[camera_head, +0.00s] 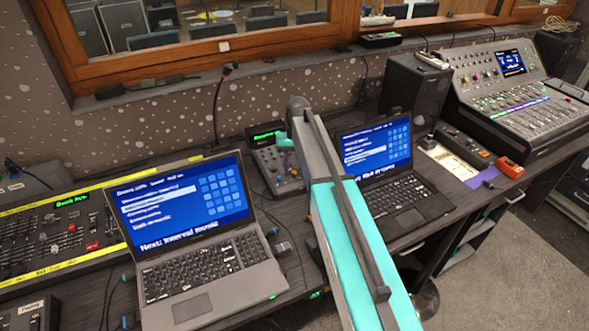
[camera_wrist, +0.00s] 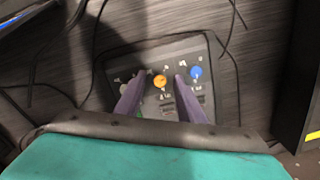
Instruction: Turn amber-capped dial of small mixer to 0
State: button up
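The small mixer (camera_head: 268,160) stands between the two laptops in the head view, partly hidden by my arm. In the wrist view its dark panel (camera_wrist: 215,112) shows an amber-capped dial (camera_wrist: 160,81) in the middle and a blue-capped dial (camera_wrist: 196,72) to its right. My gripper (camera_wrist: 162,77) is open, with its two purple fingers apart. The amber cap shows in the gap between the fingertips, with dark panel visible on both sides of it. Its height relative to the fingertips and its pointer setting cannot be told.
A left laptop (camera_head: 187,275) and a right laptop (camera_head: 385,170) flank the mixer. A gooseneck microphone (camera_head: 221,90) stands behind. Loose black cables (camera_wrist: 88,50) lie around the mixer. A large mixing desk (camera_head: 520,100) is at the far right, a yellow-edged fader desk (camera_head: 60,235) at the left.

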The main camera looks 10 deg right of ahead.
grip_shut()
jog(key=shift+n, duration=2.4)
grip_release()
jog(key=shift+r, duration=0.15)
